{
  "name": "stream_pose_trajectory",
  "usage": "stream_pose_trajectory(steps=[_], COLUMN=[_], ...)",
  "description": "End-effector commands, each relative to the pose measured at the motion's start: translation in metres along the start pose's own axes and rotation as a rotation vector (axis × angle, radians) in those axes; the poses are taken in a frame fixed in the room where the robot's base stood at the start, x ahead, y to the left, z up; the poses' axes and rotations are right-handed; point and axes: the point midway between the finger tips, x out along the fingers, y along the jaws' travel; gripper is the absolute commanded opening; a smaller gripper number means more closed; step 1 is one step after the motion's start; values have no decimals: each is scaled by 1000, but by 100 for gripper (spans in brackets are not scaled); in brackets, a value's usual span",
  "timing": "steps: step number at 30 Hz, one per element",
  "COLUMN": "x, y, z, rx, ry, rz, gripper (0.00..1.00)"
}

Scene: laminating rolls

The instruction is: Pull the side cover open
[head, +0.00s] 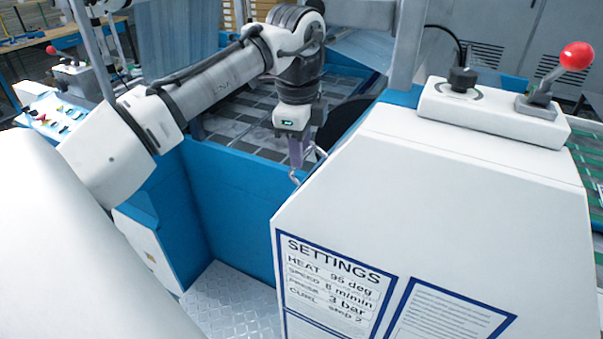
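A large white housing panel (440,230) with a blue-framed SETTINGS sheet fills the right foreground; I cannot tell for sure whether it is the side cover. My gripper (300,165) points down at the upper left edge of this housing, beside the top of a blue wall (235,190). A thin silvery curved piece, perhaps a handle, shows right at the fingertips. The fingers are small and partly overlap it, so I cannot tell whether they touch or grip it.
A red-knobbed lever (575,57) and a black knob (462,78) stand on top of the white housing. A dark grid surface (240,125) lies behind the blue wall. A metal tread-plate floor (235,305) is clear below. A control panel (60,115) is at left.

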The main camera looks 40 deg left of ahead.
Motion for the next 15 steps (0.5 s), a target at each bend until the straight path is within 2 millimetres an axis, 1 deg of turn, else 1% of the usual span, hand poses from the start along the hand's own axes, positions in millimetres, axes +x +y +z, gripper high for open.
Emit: stream_pose_trajectory(steps=[1,6,10,15], x=[13,28,34,35], y=[1,0,0,0], z=[1,0,0,0], rx=[-2,0,0,0], ry=[-3,-1,-1,0], rz=[-1,-1,-1,-1], gripper=[32,32,32,32])
